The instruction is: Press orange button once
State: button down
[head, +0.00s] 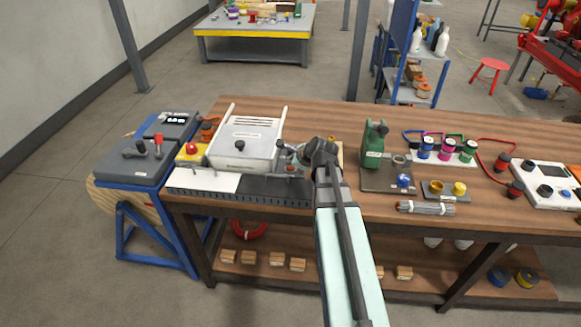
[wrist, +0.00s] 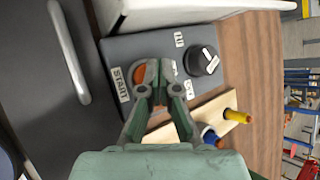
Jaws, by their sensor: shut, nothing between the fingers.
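The orange button (wrist: 140,76) sits on a dark grey control panel (wrist: 118,52) in the wrist view, beside a label reading START. My gripper (wrist: 158,88) is shut and empty, with its fingertips over the button and covering part of it. I cannot tell whether the fingertips touch the button. In the head view my gripper (head: 290,150) is at the right side of the white-lidded machine (head: 247,142) on the bench. The button cannot be made out there.
A black rotary knob (wrist: 203,61) is on the same panel, right of the button. A wooden block (wrist: 170,128) with yellow and blue pegs lies close by. A metal handle (wrist: 68,52) is at the left.

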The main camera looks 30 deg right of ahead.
aim_at(291, 167)
jog(key=shift+f, duration=0.55)
dwell(0.6)
jog(key=shift+r, duration=0.1)
jog(key=shift+r+p, duration=0.65)
jog(key=shift+r, duration=0.2)
jog(key=shift+r, duration=0.1)
notch_tip(291, 167, up, 5)
jog(key=p, duration=0.4)
jog(key=shift+a, duration=0.1)
dwell(0.8)
